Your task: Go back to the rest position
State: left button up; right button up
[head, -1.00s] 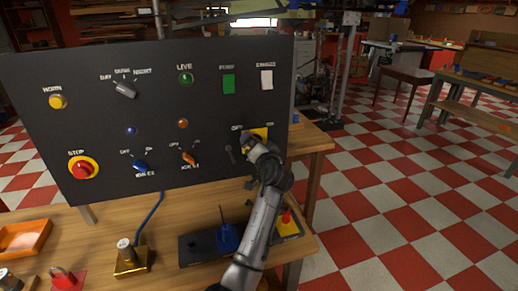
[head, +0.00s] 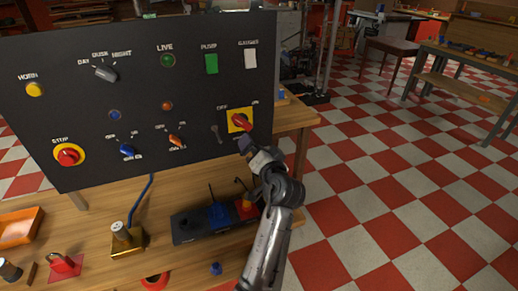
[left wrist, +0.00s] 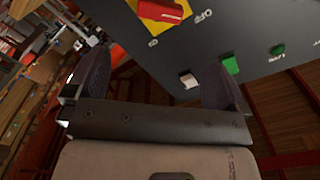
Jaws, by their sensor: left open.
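My left gripper (head: 247,146) is just below the red rotary switch (head: 241,120) on its yellow plate, at the lower right of the black control panel (head: 90,105). In the left wrist view my left gripper (left wrist: 155,85) is open, with a clear gap between its two dark fingers and nothing between them. The red switch (left wrist: 163,10) shows at the top of that view, apart from the fingers. The switch handle lies at a slant. My right gripper is not in view.
The panel stands on a wooden bench (head: 185,188). In front of it are an orange tray (head: 20,228), a brass block (head: 127,240), a red padlock (head: 62,262) and a dark base (head: 188,228) with blue and red parts. Open checkered floor (head: 390,200) lies to the right.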

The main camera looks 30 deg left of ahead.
pick_arm(q)
jog(key=shift+s+d, duration=0.1)
dwell(0.6)
jog(key=s+d+f+m+t+h+p, duration=0.15)
jog(key=s+d+f+h, duration=0.25)
jog(key=s+d+h, duration=0.85)
jog(key=s+a+f+m+g+h+p, duration=0.1)
jog(key=s+f+g+p, duration=0.25)
jog(key=s+f, duration=0.85)
jog(key=s+a+f+m+g+h+p, duration=0.1)
jog(key=s+f+m+g+h+p, duration=0.15)
jog(key=s+f+g, duration=0.9)
jog(key=s+r+t+p, duration=0.2)
jog(key=r+t+p, duration=0.1)
jog(key=r+p, duration=1.6)
jog(key=s+r+t+y+p, duration=0.1)
jog(key=s+r+t+p, duration=0.2)
jog(key=r+p, duration=1.6)
notch_tip(320, 180, up, 3)
jog(key=shift+d+r+n+t+p, duration=0.15)
jog(key=shift+d+n+t+p, duration=0.05)
jog(key=shift+n+t+p, duration=0.2)
